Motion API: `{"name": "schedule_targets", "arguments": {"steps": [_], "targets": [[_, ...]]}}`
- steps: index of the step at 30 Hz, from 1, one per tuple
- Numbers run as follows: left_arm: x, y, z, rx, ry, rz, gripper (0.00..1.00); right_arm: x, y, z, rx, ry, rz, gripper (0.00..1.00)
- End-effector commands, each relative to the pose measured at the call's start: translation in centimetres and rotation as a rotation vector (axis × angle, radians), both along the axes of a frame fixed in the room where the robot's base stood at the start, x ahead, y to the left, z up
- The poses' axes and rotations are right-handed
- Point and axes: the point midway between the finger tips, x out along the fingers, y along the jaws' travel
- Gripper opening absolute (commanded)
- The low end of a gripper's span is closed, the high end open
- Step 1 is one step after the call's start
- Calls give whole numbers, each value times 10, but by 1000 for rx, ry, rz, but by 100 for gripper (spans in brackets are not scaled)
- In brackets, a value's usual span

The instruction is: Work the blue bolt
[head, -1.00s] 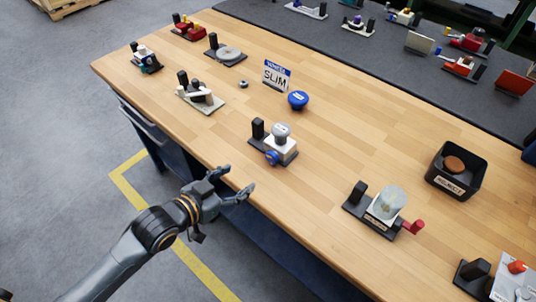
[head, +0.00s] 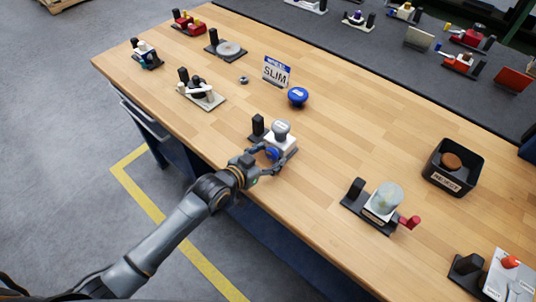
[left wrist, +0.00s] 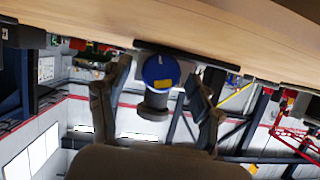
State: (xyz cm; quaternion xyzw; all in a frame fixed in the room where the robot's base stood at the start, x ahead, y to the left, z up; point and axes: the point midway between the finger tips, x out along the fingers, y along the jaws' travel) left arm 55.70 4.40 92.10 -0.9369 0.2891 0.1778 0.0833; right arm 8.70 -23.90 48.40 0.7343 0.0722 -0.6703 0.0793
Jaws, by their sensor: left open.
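The blue bolt (head: 272,154) is a round blue knob on the front of a small white and grey valve unit (head: 284,143) near the table's front edge. In the left wrist view, the blue bolt (left wrist: 161,71) has a yellow mark and sits between my two fingers. My left gripper (head: 270,160) is open around the bolt, with a gap visible on both sides in the left wrist view (left wrist: 160,90). The fingers partly hide the bolt in the head view. My right gripper is not in view.
A black post (head: 257,127) stands beside the valve unit. A loose blue knob (head: 298,97) and a SLIM sign (head: 276,73) stand behind it. To the right are a unit with a red handle (head: 409,222) and a black bin (head: 436,179). The wood table (head: 330,150) is clear between them.

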Motion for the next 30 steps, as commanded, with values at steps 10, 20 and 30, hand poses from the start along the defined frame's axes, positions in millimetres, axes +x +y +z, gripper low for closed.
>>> {"name": "schedule_targets", "arguments": {"steps": [10,20,30], "targets": [[0,0,-1,1,1,0,46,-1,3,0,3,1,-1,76],[0,0,0,15,-8,1,10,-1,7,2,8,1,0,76],[-2,-3,-1,233,-160,1,10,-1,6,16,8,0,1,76]]}}
